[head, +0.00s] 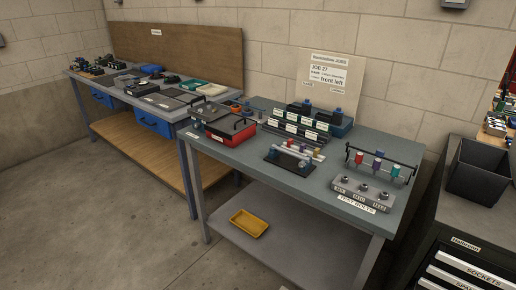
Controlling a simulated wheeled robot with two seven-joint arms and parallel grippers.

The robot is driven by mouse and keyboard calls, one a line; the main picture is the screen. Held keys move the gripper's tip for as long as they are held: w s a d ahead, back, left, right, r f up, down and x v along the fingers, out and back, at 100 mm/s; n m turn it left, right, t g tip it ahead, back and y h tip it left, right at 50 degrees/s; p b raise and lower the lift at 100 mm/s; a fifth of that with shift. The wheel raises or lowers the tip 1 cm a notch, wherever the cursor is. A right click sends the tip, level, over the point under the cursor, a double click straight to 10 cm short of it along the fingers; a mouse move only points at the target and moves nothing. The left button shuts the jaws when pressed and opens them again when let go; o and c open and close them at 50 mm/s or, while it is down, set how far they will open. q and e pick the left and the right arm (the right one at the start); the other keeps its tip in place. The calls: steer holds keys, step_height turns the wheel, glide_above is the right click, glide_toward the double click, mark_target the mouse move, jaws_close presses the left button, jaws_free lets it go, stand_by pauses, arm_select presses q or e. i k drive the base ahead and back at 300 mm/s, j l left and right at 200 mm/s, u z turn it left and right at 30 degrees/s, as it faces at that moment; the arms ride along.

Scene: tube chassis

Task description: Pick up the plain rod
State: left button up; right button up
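No rod can be told for certain as the plain rod at this size. A small dark stand (283,170) on the near grey table carries a pale, light-coloured bar (292,152) with small coloured parts near its right end. Behind it is a black stepped rack (292,134) with several white labels; what lies in its rows is too small to make out. Neither of my grippers is in the head view.
The grey table (238,158) also bears a red-and-black toolbox (228,130), a black frame with coloured-handled tools (378,160) and a TEST BOLTS block (366,194). A sign (328,78) reads JOB 27, front left. A yellow tray (249,223) sits on the lower shelf. A black bin (480,170) stands right.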

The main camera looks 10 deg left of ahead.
mark_target(287, 152)
steer(key=i+j, duration=0.15)
steer(key=j, duration=0.25)
steer(key=i+j, duration=0.2)
steer(key=j, duration=0.15)
steer(key=i+j, duration=0.15)
steer(key=j, duration=0.25)
steer(key=i+j+z, duration=0.1)
steer(key=j+z, duration=0.3)
steer(key=i+j+z, duration=0.1)
steer(key=j+z, duration=0.7)
steer(key=l, duration=0.1)
